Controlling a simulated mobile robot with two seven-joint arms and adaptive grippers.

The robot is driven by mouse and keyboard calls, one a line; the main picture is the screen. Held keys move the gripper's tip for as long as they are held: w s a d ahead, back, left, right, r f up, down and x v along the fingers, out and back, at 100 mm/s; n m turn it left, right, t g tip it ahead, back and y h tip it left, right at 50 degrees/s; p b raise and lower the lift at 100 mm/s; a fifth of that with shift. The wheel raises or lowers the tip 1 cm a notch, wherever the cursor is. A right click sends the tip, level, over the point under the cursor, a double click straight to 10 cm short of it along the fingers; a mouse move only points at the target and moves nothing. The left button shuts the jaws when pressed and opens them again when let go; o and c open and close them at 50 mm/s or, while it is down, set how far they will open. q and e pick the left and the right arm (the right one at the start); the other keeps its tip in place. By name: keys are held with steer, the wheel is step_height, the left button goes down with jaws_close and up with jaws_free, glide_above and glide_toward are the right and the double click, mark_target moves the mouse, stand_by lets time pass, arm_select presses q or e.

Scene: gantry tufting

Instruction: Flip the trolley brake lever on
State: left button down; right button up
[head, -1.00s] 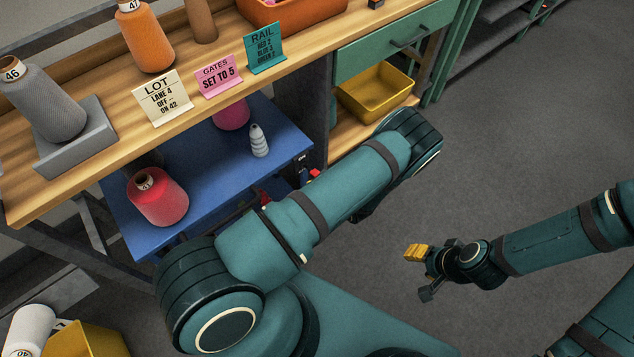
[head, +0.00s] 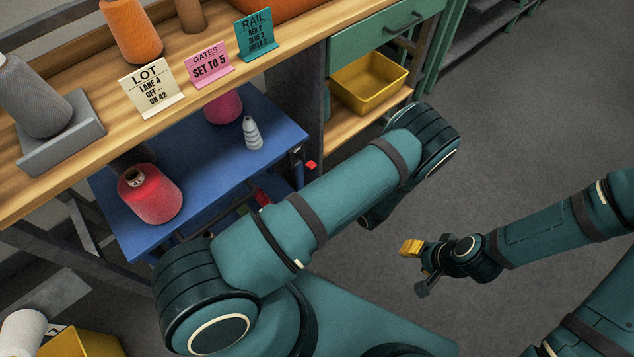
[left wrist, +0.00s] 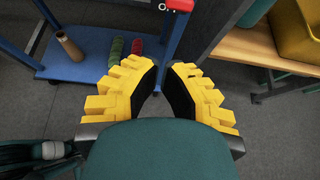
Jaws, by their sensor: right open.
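The blue trolley (head: 215,185) stands under the wooden bench, with a red cone on its top deck. A small red part (head: 311,164), probably the brake lever, sits at its right corner, just beyond my left arm. It also shows at the top edge of the left wrist view (left wrist: 180,5); its on or off position cannot be told. My left gripper (left wrist: 165,75) has yellow fingers a little apart with floor between them, empty, below the red part in that picture. My left arm hides it in the head view. My right gripper (head: 418,266) is open and empty over the floor.
The wooden bench (head: 110,128) carries cones and the LOT, GATES and RAIL cards. A yellow bin (head: 368,85) sits on a shelf right of the trolley. The trolley's lower deck (left wrist: 85,60) holds a brown tube and green and red spools. Floor to the right is clear.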

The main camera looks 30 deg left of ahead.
arm_select(q)
steer(key=shift+s+d+r, duration=0.35)
steer(key=shift+d+r, duration=0.45)
steer(key=shift+s+d+r, duration=0.3)
steer(key=shift+d+r, duration=0.45)
steer(key=shift+s, duration=0.1)
steer(key=s+d+f+n+g+h, duration=0.1)
steer(key=s+d+n+g+h, duration=0.2)
steer(key=s+n+g+h, duration=0.9)
steer(key=s+d+r+n+t+h, duration=0.3)
steer(key=d+r+n+t, duration=0.1)
steer(key=d+n+t, duration=0.15)
steer(key=w+a+r+n+t, duration=0.1)
steer(key=w+r+n+t, duration=0.2)
steer(key=n, duration=0.3)
steer(key=shift+w+a+r, duration=0.3)
steer(key=shift+w+r, duration=0.1)
steer(key=shift+r, duration=0.35)
steer(key=shift+n, duration=0.25)
